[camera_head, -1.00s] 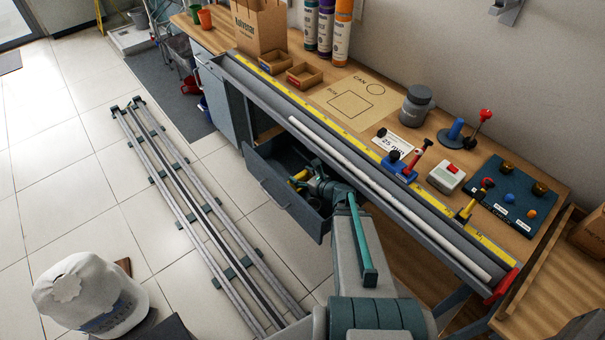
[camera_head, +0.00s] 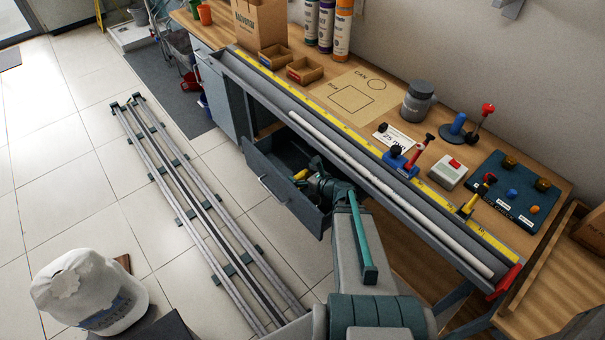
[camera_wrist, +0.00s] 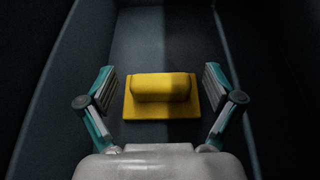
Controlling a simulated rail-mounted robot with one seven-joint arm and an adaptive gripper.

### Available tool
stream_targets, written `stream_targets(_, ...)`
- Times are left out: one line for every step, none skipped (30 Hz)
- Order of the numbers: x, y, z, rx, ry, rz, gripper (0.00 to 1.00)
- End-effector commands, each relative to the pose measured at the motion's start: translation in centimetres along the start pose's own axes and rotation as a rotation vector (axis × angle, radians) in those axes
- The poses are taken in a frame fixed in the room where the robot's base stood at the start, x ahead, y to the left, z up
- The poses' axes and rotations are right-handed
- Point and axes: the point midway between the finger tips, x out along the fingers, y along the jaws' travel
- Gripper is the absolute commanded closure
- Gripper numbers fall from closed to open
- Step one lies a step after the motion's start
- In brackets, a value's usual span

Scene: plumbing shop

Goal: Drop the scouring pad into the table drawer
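The yellow scouring pad (camera_wrist: 160,110), a flat block with a raised grip, lies inside the open table drawer (camera_wrist: 150,40) in the wrist view. My gripper (camera_wrist: 159,75) is open around it, one finger on each side, with a visible gap between each finger and the pad. In the head view the dark grey drawer (camera_head: 283,194) is pulled out under the bench. My gripper (camera_head: 308,179) is down inside it, and only a little yellow shows there. The pad appears to lie on the drawer floor.
The drawer walls stand close on both sides of my gripper. Above it run the bench edge and a long pale pipe (camera_head: 380,190). The bench top holds a dark jar (camera_head: 416,104), small trays (camera_head: 304,70) and tools. Metal rails (camera_head: 190,210) lie on the floor.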

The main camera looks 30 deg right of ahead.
Motion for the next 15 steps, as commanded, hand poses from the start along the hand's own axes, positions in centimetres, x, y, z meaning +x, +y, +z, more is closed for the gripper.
stream_targets(0.0,0.0,0.0,0.000,0.000,0.000,0.07)
stream_targets(0.0,0.0,0.0,0.000,0.000,0.000,0.07)
stream_targets(0.0,0.0,0.0,0.000,0.000,0.000,0.07)
stream_targets(0.0,0.0,0.0,0.000,0.000,0.000,0.07)
stream_targets(0.0,0.0,0.0,0.000,0.000,0.000,0.07)
stream_targets(0.0,0.0,0.0,0.000,0.000,0.000,0.07)
stream_targets(0.0,0.0,0.0,0.000,0.000,0.000,0.07)
stream_targets(0.0,0.0,0.1,0.000,0.000,0.000,0.07)
stream_targets(-0.1,0.0,0.1,0.000,0.000,0.000,0.07)
stream_targets(-0.1,0.0,0.2,0.000,0.000,0.000,0.07)
stream_targets(-0.1,0.0,0.4,0.000,0.000,0.000,0.07)
stream_targets(-0.2,0.0,0.6,0.000,0.000,0.000,0.07)
stream_targets(-0.3,0.0,0.8,0.000,0.000,0.000,0.07)
stream_targets(-0.4,0.0,1.0,0.000,0.000,0.000,0.07)
stream_targets(-0.6,0.0,1.4,0.000,0.000,0.000,0.07)
